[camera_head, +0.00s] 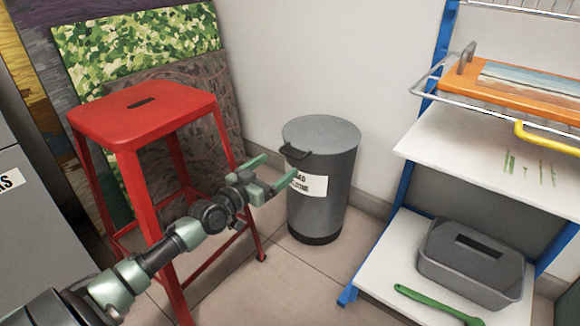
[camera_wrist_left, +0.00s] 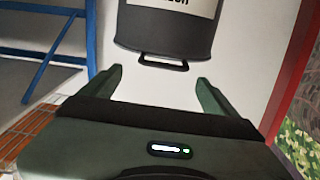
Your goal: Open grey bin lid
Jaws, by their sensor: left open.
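The grey bin (camera_head: 318,205) stands on the floor against the wall, with a white label on its side. Its round grey lid (camera_head: 325,132) lies flat and closed on top. A dark handle (camera_head: 294,151) sticks out from the lid's front left edge. My left gripper (camera_head: 279,170) is open and empty, just in front of the bin and near the handle. In the left wrist view the bin appears upside down, and the handle (camera_wrist_left: 163,63) lies ahead, between the lines of the two fingertips, with no visible contact. My right gripper is in neither view.
A red stool (camera_head: 145,112) stands left of the bin, close beside my left arm. A blue-framed shelf (camera_head: 480,150) stands at the right, with a grey caddy (camera_head: 470,270) and a green-handled tool (camera_head: 435,303) on its lower board. Painted panels lean behind the stool.

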